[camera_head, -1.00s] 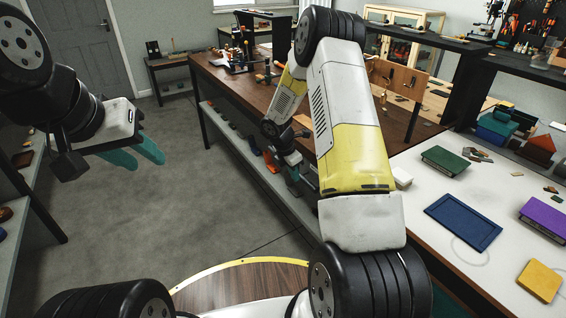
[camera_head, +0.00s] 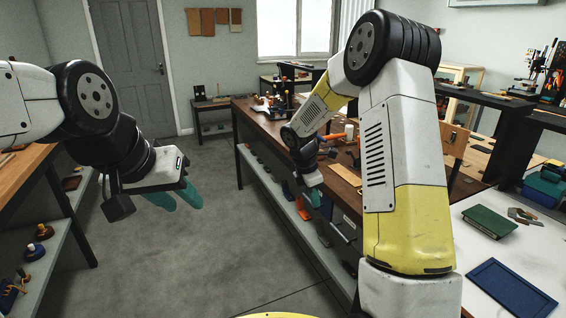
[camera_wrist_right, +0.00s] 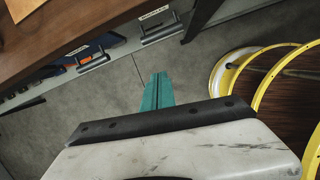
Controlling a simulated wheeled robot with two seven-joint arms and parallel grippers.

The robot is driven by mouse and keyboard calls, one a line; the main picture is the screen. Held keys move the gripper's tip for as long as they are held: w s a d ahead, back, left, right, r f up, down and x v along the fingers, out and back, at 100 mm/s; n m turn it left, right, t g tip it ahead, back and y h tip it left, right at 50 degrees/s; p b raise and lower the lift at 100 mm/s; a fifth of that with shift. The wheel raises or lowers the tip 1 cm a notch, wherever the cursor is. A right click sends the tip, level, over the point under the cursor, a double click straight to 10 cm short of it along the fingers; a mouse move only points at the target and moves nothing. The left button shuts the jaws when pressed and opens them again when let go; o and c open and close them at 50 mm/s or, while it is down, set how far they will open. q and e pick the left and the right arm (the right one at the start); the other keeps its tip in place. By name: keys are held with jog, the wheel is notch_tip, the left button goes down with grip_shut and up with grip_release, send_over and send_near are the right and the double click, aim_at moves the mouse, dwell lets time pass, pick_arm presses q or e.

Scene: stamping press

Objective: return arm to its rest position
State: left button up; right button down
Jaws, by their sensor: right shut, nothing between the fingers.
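My right arm reaches out ahead and bends down at its far end, beside the front of the brown workbench (camera_head: 240,112). Its gripper (camera_head: 315,198) hangs there, small and partly hidden by the arm. In the right wrist view its teal fingers (camera_wrist_right: 157,92) are together with nothing between them, over bare floor. My left gripper (camera_head: 182,203) is at the left over the floor, its two teal fingertips slightly apart and empty.
The bench's lower shelf with drawers (camera_wrist_right: 95,58) lies close to my right gripper. A white table (camera_head: 475,250) at right holds a green book (camera_head: 489,221) and a blue tray (camera_head: 510,287). A shelf unit (camera_head: 62,225) stands at left. The middle floor is free.

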jog(key=s+r+m+t+y, duration=0.2)
jog(key=s+r+m, duration=0.8)
jog(key=s+r, duration=0.45)
jog(key=s+a+r+m+t+y, duration=0.1)
jog(key=s+r+m, duration=0.2)
jog(key=s, duration=0.4)
jog(key=s+a+r+m+t+y, duration=0.1)
jog(key=s+r+m+y, duration=0.1)
jog(key=s+m, duration=0.4)
jog(key=shift+s+r+m+t, duration=0.3)
jog(key=shift+s+r+t, duration=0.15)
jog(key=shift+r, duration=0.45)
